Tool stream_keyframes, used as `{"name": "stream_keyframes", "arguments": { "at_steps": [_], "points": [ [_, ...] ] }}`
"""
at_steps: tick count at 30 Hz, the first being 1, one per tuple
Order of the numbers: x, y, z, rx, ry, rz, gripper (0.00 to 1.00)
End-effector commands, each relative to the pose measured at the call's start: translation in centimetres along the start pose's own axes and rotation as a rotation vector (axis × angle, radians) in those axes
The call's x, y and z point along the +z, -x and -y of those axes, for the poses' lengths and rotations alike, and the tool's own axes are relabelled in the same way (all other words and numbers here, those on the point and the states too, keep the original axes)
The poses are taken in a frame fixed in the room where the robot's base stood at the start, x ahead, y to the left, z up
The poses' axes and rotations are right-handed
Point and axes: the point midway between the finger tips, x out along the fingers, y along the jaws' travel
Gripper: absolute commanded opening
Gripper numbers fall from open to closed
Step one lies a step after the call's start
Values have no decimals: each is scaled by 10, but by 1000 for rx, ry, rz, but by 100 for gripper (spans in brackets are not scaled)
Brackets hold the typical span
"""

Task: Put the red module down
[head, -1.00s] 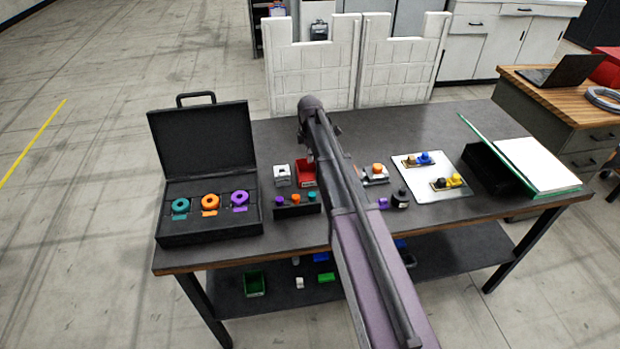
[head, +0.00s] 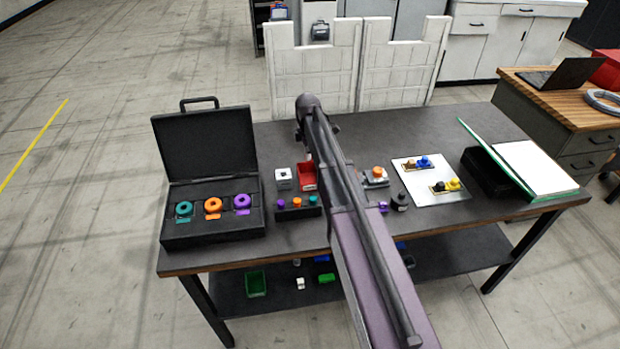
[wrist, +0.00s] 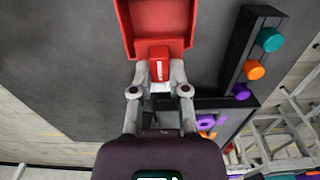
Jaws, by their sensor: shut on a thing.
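My gripper (wrist: 158,90) is shut on the red module (wrist: 159,70), a small red block with a white mark, in the wrist view. A red open bin (wrist: 157,48) lies just beyond the module there, and the module's far end overlaps the bin's near edge in the picture. I cannot tell whether they touch. A pale patch shows below the module between the fingers. In the head view, the red bin (head: 307,178) is partly behind my arm, and the gripper and module are hidden by the arm.
A white block (head: 283,179) stands left of the bin. A black rack (head: 299,211) with purple, orange and teal pieces is in front. An open black case (head: 213,239) with rings is at left. A white board (head: 438,194) with connectors and an open binder (head: 540,168) are at right.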

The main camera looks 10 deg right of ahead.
Motion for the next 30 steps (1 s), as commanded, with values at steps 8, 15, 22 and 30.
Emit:
{"name": "stream_keyframes", "arguments": {
  "at_steps": [8,15,22,30],
  "points": [
    [-1,-26,0,0,1,0,0],
    [-1,-48,0,0,1,0,0],
    [-1,-60,0,0,2,0,0],
    [-2,-60,0,0,2,0,0]
  ]
}}
